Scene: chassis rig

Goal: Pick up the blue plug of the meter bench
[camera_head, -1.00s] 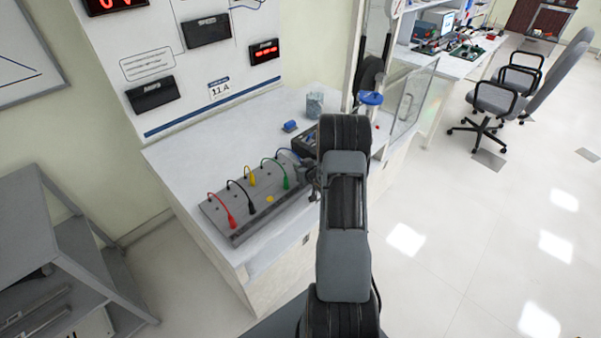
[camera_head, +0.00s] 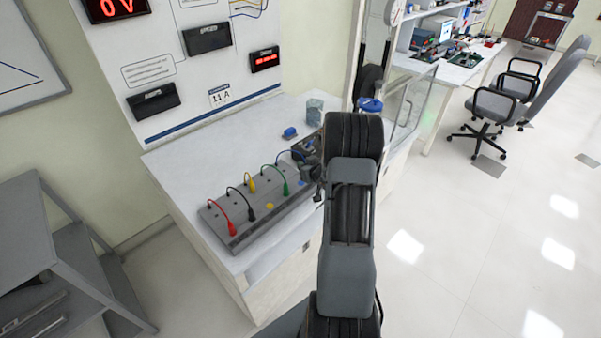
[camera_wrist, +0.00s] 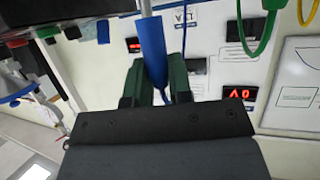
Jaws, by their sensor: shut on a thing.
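The blue plug (camera_wrist: 151,45) stands between the two green fingers of my gripper (camera_wrist: 156,82) in the wrist view, which looks upside down. The fingers are shut on its body, and a bare metal pin shows at its far end. In the head view my arm hides most of the gripper and the plug. A blue cable (camera_head: 288,153) arcs from the board toward the gripper. The grey plug board (camera_head: 235,226) lies on the white meter bench (camera_head: 187,155). A blue spot (camera_head: 317,183) shows near its right end, beside my arm.
A red plug (camera_head: 230,228), a black plug (camera_head: 251,213), a yellow plug (camera_head: 252,186) and a green plug (camera_head: 285,188) stand on the board with their cables. A small blue object (camera_head: 290,132) and a glass beaker (camera_head: 314,109) stand behind. The meter panel (camera_head: 155,75) rises at the back.

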